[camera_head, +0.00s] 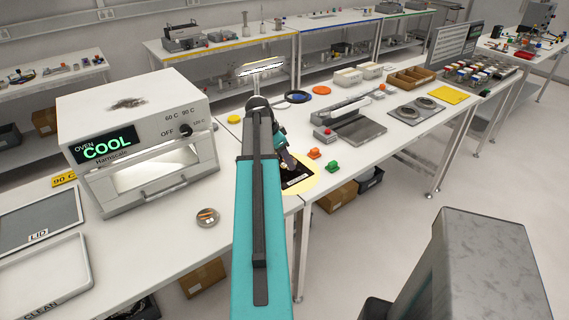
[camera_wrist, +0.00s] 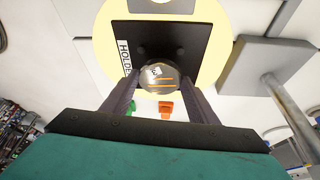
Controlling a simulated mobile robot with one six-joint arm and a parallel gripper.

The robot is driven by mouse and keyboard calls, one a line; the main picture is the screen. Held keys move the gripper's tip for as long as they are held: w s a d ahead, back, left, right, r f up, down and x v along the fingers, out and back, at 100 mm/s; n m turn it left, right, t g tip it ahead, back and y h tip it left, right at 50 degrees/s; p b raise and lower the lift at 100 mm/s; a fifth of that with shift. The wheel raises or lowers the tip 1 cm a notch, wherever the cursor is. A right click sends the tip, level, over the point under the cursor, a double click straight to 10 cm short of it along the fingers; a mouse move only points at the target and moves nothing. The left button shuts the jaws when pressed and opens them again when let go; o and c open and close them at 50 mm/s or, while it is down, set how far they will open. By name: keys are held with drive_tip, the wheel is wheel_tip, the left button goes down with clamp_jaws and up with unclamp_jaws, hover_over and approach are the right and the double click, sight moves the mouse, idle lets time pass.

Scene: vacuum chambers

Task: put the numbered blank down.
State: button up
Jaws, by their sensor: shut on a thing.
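The numbered blank (camera_wrist: 158,78) is a small round grey disc with a white label and orange lines. My gripper (camera_wrist: 158,88) is shut on it, one dark finger on each side. Behind it in the wrist view is a black square plate marked HOLDER (camera_wrist: 190,38), on a round pale yellow mat (camera_wrist: 226,50). In the head view my gripper (camera_head: 288,163) is over the black holder plate (camera_head: 297,182) on the mat (camera_head: 315,184) near the bench's front edge. The blank is not clear there. I cannot tell whether it touches the plate.
A small orange block (camera_head: 314,153) and a green block (camera_head: 331,167) stand right of the holder. A grey flat-plated device (camera_head: 358,132) is behind them. The oven (camera_head: 140,140), reading COOL, and a small round dish (camera_head: 207,217) are to the left.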

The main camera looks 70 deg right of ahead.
drive_tip(key=shift+f+p, duration=0.45)
drive_tip(key=shift+f, duration=0.8)
drive_tip(key=shift+f, duration=0.1)
drive_tip(key=o, duration=1.5)
drive_tip(key=shift+c, duration=0.2)
drive_tip(key=b+v, duration=0.2)
drive_tip(key=v, duration=1)
drive_tip(key=shift+b, duration=0.35)
